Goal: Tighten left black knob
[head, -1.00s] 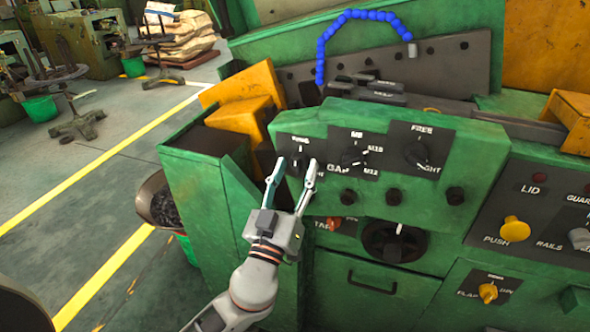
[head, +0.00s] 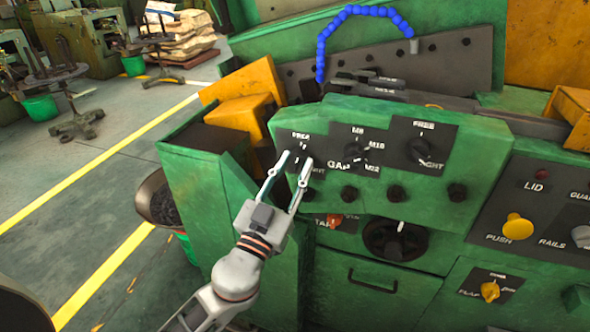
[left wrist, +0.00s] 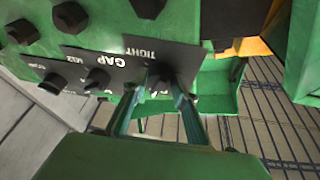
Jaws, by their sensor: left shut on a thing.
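The left black knob (head: 300,164) sits on a black plate on the green control panel (head: 463,150), with a FREE label above it and a partly hidden TIGHT label at its lower right. My left gripper (head: 294,160) is shut on this knob, one finger on each side. The fingers hide part of the knob. In the left wrist view the knob (left wrist: 158,74) shows between the two fingertips (left wrist: 154,84). My right gripper is not in view.
The GAP knob (head: 357,154) and another FREE/TIGHT knob (head: 421,151) lie to the right. Several black bolts (head: 396,194) line the panel below, above a large dark dial (head: 394,241). A yellow block (head: 245,118) stands at the upper left. Floor is open farther left.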

